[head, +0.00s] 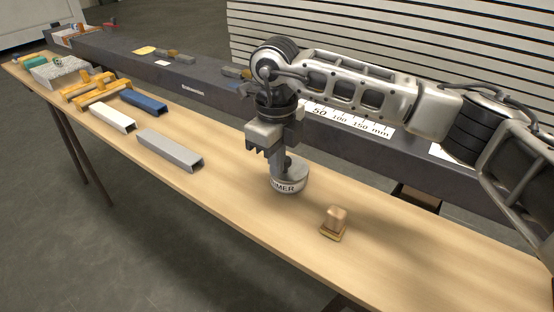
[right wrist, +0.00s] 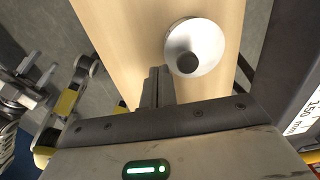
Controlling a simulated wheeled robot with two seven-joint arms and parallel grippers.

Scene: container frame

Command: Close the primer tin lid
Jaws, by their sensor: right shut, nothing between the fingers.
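The primer tin (head: 289,187) is a short round tin with a pale label reading "IMER", upright on the wooden table. I cannot tell whether that disc is an opening or part of the lid. My right gripper (head: 282,168) points down over the tin and hides part of its top. In the right wrist view its fingers (right wrist: 157,73) are together and empty, beside the tin's outline. I cannot tell whether they touch it. My left gripper is not in view.
A brush-like wooden block (head: 335,222) stands to the right of the tin. A grey channel (head: 170,150), a white channel (head: 112,117) and a blue one (head: 143,101) lie to the left. A dark beam (head: 210,90) with a printed scale (head: 345,120) runs behind the table.

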